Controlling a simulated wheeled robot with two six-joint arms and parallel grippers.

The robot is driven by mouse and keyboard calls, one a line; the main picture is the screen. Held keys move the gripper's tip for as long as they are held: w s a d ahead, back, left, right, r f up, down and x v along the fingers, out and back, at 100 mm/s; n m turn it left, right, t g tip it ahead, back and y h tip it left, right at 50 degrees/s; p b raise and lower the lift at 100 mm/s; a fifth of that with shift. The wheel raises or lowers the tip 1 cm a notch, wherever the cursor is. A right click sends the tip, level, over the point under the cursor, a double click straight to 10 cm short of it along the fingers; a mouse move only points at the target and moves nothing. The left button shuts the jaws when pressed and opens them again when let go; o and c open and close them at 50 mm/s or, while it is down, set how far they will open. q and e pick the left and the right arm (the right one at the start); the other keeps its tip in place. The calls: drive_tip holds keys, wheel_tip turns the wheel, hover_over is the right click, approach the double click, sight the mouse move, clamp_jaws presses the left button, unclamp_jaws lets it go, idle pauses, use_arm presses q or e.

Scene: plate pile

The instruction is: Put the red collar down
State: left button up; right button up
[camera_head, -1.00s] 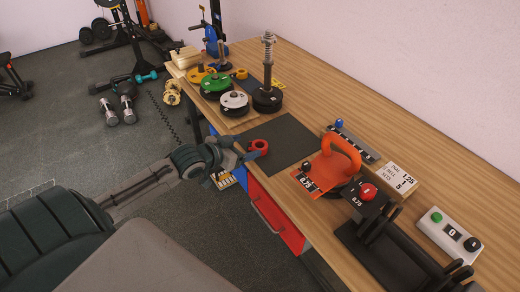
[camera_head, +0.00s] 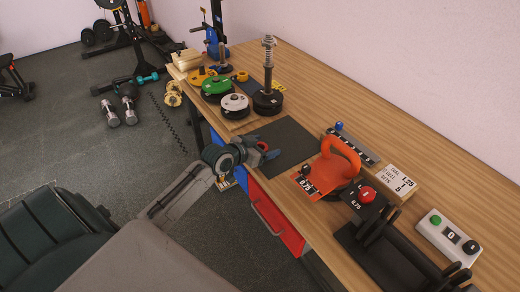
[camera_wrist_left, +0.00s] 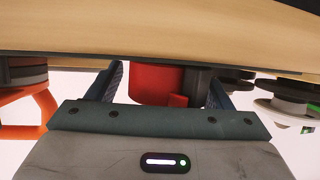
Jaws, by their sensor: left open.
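The red collar (camera_head: 262,146) is at the left edge of the black mat (camera_head: 288,141) on the bench, mostly hidden behind my left gripper (camera_head: 256,152). In the left wrist view, the red collar (camera_wrist_left: 155,84) lies between the two fingers of my left gripper (camera_wrist_left: 164,80). The fingers are spread, with a gap on the collar's left side; a dark grey part fills the space on its right. The collar appears to rest against the bench surface, though the contact is hard to see. My right gripper is not in view.
An orange kettlebell-like handle (camera_head: 343,158) stands right of the mat. Green (camera_head: 215,86) and white (camera_head: 235,102) plates and a post with a spring (camera_head: 268,72) stand behind it. A black cradle (camera_head: 380,250) is at the front right. Most of the mat is clear.

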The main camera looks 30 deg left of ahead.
use_arm(q)
drive_tip(key=c, duration=1.1)
drive_tip(key=shift+o, duration=0.2)
